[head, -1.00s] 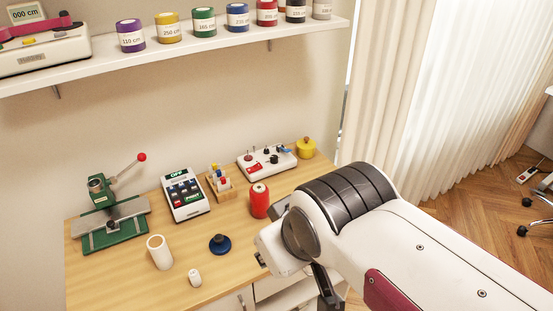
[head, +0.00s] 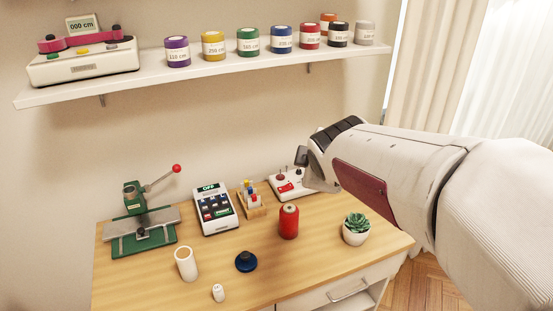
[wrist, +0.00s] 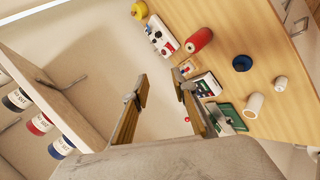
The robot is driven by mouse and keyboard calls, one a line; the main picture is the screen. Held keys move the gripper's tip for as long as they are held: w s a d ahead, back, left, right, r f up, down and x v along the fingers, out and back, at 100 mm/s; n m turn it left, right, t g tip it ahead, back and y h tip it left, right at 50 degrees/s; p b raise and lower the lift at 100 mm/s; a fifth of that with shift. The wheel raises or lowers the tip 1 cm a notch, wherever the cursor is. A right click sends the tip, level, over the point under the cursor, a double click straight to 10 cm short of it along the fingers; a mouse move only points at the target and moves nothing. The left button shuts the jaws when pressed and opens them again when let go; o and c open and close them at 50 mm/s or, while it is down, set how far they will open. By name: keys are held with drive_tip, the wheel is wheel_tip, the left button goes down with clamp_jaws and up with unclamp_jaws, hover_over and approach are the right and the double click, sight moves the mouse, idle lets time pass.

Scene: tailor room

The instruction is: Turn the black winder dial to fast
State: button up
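The white winder box (head: 286,193) stands at the back of the wooden table in the head view. My arm covers its right part, so its dark dial is hidden there. In the wrist view the winder (wrist: 152,34) shows at the top with red and dark knobs. One small dark knob (wrist: 158,34) may be the black dial, but its setting is too small to read. My gripper (wrist: 160,82) is open and empty, its two fingers apart and clear of the winder. The head view does not show its fingertips clearly.
A red spool (head: 289,222), succulent (head: 356,229), calculator-like device (head: 214,209), green press (head: 142,243), white cylinder (head: 185,265) and blue knob-like piece (head: 246,261) stand on the table. A wall shelf (head: 200,72) with several labelled spools hangs above.

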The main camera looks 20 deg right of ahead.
drive_tip(key=w+d+f+n+t, duration=0.1)
drive_tip(key=w+d+f+n, duration=0.1)
drive_tip(key=w+d+n, duration=0.5)
drive_tip(key=w+d+f+n+t, duration=0.25)
drive_tip(key=w+n, duration=0.25)
drive_tip(key=w, duration=0.4)
drive_tip(key=w+d+f+n+y, duration=0.2)
drive_tip(key=w+d+f+n, duration=0.1)
drive_tip(key=f+n, duration=0.3)
drive_tip(key=w+d+f+n+t+y, duration=0.1)
drive_tip(key=w+d+f+n+y, duration=0.1)
drive_tip(key=f+n, duration=0.5)
drive_tip(key=shift+w+d+f+y, duration=0.4)
drive_tip(key=shift+w+d+f, duration=0.1)
drive_tip(key=shift+d+f, duration=0.15)
